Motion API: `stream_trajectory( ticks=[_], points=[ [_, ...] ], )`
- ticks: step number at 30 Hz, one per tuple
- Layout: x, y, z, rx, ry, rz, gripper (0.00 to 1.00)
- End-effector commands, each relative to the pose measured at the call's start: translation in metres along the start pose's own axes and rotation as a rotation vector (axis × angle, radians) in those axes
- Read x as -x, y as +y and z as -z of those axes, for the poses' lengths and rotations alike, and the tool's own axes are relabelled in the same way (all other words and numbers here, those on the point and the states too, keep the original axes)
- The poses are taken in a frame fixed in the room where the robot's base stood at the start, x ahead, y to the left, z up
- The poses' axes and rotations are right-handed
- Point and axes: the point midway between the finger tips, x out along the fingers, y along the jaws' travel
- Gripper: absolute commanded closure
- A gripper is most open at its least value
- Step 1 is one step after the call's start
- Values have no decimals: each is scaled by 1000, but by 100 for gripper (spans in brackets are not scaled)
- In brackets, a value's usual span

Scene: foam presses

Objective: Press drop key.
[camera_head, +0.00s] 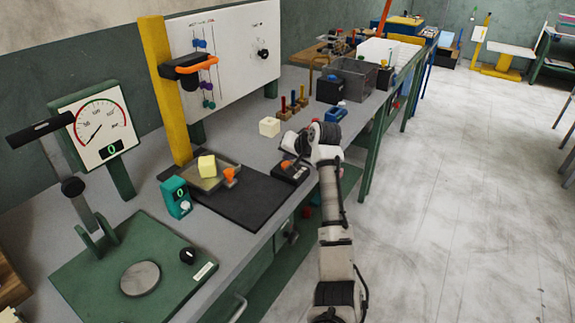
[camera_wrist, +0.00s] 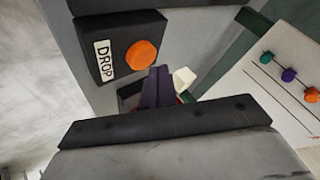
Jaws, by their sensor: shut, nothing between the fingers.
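The drop key is an orange round button (camera_wrist: 140,54) on a dark box with a white DROP label (camera_wrist: 104,61), in the upper left of the wrist view. In the head view the dark box (camera_head: 293,173) sits on the bench's front part, with the orange button (camera_head: 286,164) on top. My gripper (camera_wrist: 158,72) is shut and empty, its fingertips just below and right of the button in the wrist picture. They appear apart from it. In the head view my wrist stands over the box's right side and the fingertips are hard to make out.
A cream block (camera_head: 270,126) lies on the bench behind the box. To the left are a black mat (camera_head: 245,205) and a yellow block (camera_head: 207,166) beside the yellow post (camera_head: 166,90). Pegs, a blue part (camera_head: 336,113) and a grey bin (camera_head: 352,80) stand farther back.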

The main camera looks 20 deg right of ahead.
Motion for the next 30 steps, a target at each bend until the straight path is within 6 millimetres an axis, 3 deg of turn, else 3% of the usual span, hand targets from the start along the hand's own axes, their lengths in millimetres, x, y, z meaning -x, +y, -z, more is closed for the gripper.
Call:
stream_trajectory(
  ticks=[30],
  points=[
    [-6, 5, -5, 0, 0, 0, 100]
  ],
)
